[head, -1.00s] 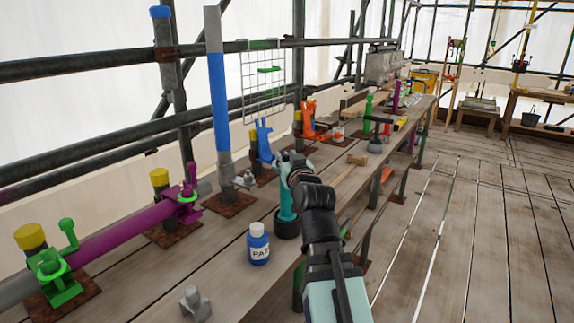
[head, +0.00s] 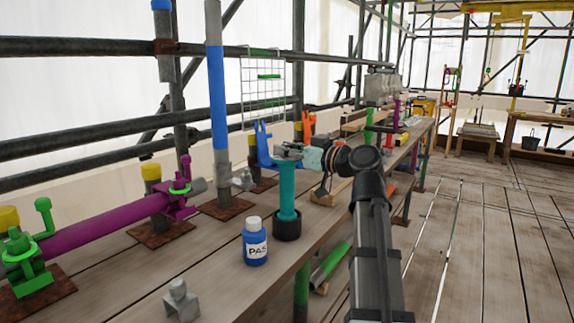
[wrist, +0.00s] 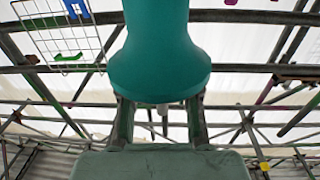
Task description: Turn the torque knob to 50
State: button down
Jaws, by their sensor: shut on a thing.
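A teal tool (head: 288,200) with a flared top and a thick black collar at its foot (head: 287,225) stands upright on the plank bench in the head view. My gripper (head: 289,152) reaches in from the right, level, and is shut on the flared top. In the wrist view the teal flared end (wrist: 160,70) fills the space between the two fingers of my gripper (wrist: 160,103). I cannot make out a torque scale, a number or a pointer, and cannot tell which part is the knob.
A blue PAS bottle (head: 255,243) stands left of the teal tool, and a grey clamp (head: 181,300) lies nearer. A blue bracket (head: 264,145) is close behind my gripper.

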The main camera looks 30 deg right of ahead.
jog(key=shift+f+n+g+y+b, duration=0.1)
jog(key=shift+n+g+y+b, duration=0.5)
jog(key=shift+n+g+y, duration=0.75)
jog(key=shift+y, duration=0.55)
jog(key=c, duration=0.8)
grip_release()
jog(key=v, duration=1.2)
jog(key=shift+a+f, duration=0.1)
